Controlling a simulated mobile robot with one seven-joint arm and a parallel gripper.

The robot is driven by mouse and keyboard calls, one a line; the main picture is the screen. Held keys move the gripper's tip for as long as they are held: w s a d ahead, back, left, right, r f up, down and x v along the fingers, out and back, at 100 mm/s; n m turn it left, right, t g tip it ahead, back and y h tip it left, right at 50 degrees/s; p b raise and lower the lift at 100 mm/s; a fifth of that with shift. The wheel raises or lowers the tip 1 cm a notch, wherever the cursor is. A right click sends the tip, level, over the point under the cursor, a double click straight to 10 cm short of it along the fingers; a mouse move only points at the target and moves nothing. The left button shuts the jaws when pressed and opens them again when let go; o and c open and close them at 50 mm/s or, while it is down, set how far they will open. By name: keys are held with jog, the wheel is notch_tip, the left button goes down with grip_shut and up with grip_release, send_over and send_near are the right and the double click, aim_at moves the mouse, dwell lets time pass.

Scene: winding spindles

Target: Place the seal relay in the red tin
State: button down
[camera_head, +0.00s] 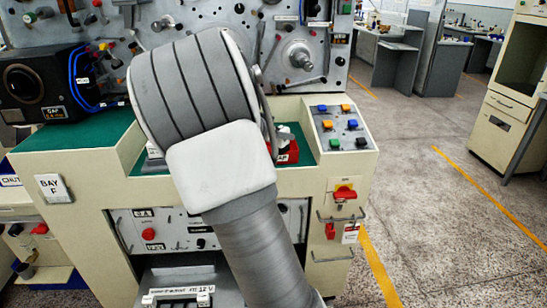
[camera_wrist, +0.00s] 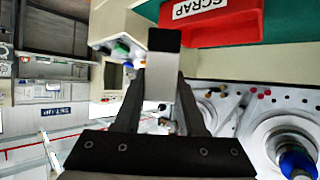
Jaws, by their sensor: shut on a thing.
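A small block, dark at one end and silvery grey at the other, which I take to be the seal relay (camera_wrist: 163,68), is held between the fingertips of my gripper (camera_wrist: 160,82) in the wrist view. The red tin (camera_wrist: 238,34) with a white SCRAP label is at the top right of that view, apart from the block. In the head view the red tin (camera_head: 289,154) shows partly beside my arm, on the green bench top. My arm hides my gripper and the block there.
The green bench top (camera_head: 92,133) has raised cream edges. A black box (camera_head: 38,85) with blue cables stands at left. A panel with spindles and knobs (camera_head: 299,57) rises behind. A button panel (camera_head: 341,125) is right of the tin. Open floor lies further right.

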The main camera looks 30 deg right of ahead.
notch_tip(320, 180, up, 3)
jog(key=d, duration=0.3)
jog(key=w+f, duration=0.2)
jog(key=w, duration=0.1)
jog(key=w+f+p, duration=0.1)
jog(key=w+f, duration=0.1)
jog(key=w, duration=0.2)
jog(key=w+d+f, duration=0.1)
jog(key=w+f, duration=0.1)
jog(key=w, duration=0.1)
jog(key=shift+w+f+p, duration=0.2)
jog(key=shift+f+p, duration=0.05)
jog(key=shift+p, duration=0.1)
jog(key=shift+w+f, duration=0.15)
jog(key=shift+f, duration=1.95)
jog(key=shift+f+b, duration=0.2)
jog(key=shift+b, duration=0.2)
jog(key=c, duration=0.5)
grip_release()
jog(key=shift+r, duration=0.1)
